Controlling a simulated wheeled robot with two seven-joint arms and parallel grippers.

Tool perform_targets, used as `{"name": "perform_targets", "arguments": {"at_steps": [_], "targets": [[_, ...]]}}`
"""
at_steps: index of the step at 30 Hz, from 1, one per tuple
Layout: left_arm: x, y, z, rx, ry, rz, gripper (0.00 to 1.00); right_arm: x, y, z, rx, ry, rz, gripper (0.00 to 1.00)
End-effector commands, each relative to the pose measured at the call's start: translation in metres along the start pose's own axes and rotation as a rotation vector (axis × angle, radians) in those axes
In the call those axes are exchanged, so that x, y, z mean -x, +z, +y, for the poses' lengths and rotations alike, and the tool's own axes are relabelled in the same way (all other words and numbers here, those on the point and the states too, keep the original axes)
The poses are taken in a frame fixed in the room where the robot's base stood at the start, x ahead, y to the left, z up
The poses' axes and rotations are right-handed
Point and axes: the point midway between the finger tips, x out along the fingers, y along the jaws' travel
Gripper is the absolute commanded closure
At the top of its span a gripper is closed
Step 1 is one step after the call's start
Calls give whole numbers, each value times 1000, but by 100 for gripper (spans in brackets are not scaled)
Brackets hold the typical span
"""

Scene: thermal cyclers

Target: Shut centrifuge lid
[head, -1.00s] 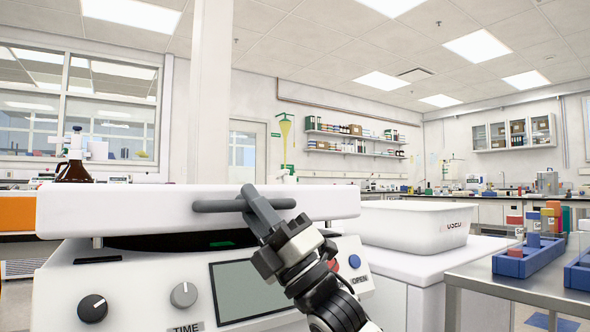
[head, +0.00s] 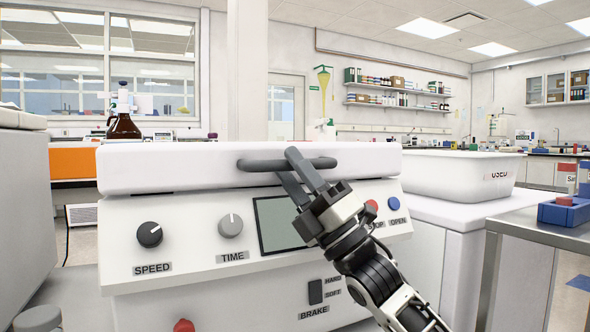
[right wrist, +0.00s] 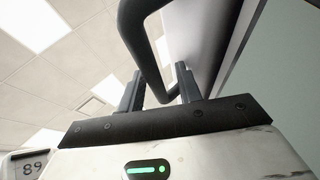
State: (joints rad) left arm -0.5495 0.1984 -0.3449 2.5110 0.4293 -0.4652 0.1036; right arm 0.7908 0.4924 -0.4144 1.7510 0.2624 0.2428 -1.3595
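The white centrifuge (head: 200,275) stands in front of me, with knobs, a screen and buttons on its sloped front. The grey handle bar (head: 255,164) runs along the lid's front. My right gripper (head: 288,164) is at the handle, one finger above the bar and one below. In the right wrist view the handle (right wrist: 143,50) passes between the two spread fingers (right wrist: 158,88). Whether they touch it is unclear. My left gripper is not in view.
A white tub (head: 455,180) stands on the bench right of the centrifuge. A metal table (head: 530,228) with a blue rack (head: 570,214) is at the far right. A brown bottle (head: 124,127) shows behind the lid. Grey equipment (head: 25,200) stands at the left.

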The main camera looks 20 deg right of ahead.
Motion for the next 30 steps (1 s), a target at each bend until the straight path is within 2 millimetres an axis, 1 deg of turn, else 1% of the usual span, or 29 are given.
{"name": "perform_targets", "arguments": {"at_steps": [4,8,11,21,24,27,30], "targets": [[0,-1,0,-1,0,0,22,1,4,0,3,-5,-6,62],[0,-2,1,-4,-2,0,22,13,4,-1,3,-7,-7,62],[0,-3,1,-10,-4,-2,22,31,3,-1,1,-8,-5,62],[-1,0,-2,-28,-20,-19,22,113,1,0,0,-7,-2,62],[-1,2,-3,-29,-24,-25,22,132,0,0,0,-5,-2,62],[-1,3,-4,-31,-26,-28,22,146,0,0,0,-4,-1,62],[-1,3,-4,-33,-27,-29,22,155,0,0,0,-2,0,62]]}}
